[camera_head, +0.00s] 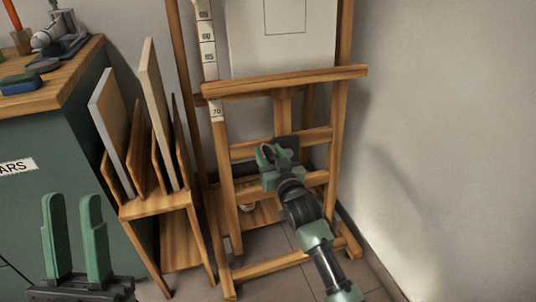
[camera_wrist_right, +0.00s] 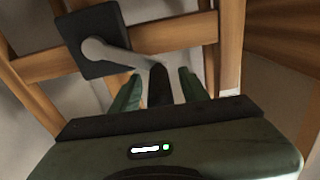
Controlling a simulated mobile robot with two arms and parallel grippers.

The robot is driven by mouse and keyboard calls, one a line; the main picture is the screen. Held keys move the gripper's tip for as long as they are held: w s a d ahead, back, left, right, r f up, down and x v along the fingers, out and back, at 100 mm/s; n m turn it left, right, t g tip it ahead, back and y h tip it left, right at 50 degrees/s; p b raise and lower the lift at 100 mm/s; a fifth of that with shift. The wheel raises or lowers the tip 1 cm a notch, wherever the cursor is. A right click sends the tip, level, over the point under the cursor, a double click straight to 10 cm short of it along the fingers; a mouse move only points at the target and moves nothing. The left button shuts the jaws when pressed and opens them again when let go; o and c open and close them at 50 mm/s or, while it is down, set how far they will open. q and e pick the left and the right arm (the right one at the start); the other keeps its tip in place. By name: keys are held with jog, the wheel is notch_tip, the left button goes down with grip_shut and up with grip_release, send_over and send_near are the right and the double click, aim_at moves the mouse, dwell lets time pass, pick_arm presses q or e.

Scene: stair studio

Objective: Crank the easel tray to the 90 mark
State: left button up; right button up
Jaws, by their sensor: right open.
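The easel tray (camera_head: 300,82) is a wooden ledge across the easel, with a pale canvas (camera_head: 280,45) above it. A white scale strip (camera_head: 207,40) runs up the left side; a mark that looks like 70 shows just below the tray, and the higher marks are hard to read. The crank, with a black plate (camera_wrist_right: 92,38), a grey arm (camera_wrist_right: 110,54) and a dark grip (camera_wrist_right: 160,86), is on the easel's lower frame. My right gripper (camera_wrist_right: 158,80) is open, its fingers on either side of the grip. My left gripper (camera_head: 71,198) is open and empty, low at the left.
A wooden rack (camera_head: 160,205) with upright boards stands left of the easel. A green cabinet (camera_head: 60,140) with a wooden top is at the far left. A bare wall (camera_head: 450,130) closes the right side, close to the easel.

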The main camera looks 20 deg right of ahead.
jog(key=shift+w, duration=0.45)
grip_shut()
dwell(1.2)
